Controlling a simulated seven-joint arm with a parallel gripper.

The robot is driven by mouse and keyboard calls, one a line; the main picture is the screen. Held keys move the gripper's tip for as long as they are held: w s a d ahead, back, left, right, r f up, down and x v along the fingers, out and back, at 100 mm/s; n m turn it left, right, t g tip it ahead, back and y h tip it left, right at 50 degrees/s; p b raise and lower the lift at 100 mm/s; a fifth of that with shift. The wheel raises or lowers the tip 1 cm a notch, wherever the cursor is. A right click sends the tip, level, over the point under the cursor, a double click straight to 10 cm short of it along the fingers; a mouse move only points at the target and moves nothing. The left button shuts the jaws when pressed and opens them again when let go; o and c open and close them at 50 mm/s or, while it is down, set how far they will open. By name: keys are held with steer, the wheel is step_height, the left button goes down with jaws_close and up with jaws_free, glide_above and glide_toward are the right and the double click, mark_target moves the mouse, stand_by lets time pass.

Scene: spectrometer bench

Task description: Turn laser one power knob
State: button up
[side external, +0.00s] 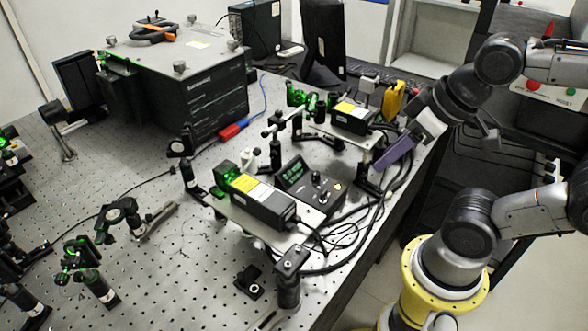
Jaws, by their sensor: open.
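A small black control box (304,183) with a green-lit display sits on the optical bench, with small knobs (317,178) on its top. A black laser unit with a yellow label (258,200) stands in front of it, and a similar laser unit (352,117) stands behind it. I cannot tell which one is laser one, and the knob markings are too small to read. My gripper (397,150) is above the right edge of the bench, to the right of the control box and apart from it. Its purple finger points down and left. It is open, with nothing seen between its fingers.
Black cables (345,225) loop beside the control box. Optic posts (288,285) stand around the lasers. A large black box (180,85) stands at the back left, near a blue cable with a red connector (231,131). A yellow object (393,100) stands behind my gripper.

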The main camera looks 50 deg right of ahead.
steer(key=shift+o, duration=0.2)
steer(key=w+r+m+g, duration=0.3)
steer(key=w+r+m, duration=0.3)
steer(key=m, duration=0.2)
steer(key=m+g, duration=0.3)
glide_above(316, 173)
step_height(316, 173, down, 4)
step_height(316, 173, down, 13)
jaws_close()
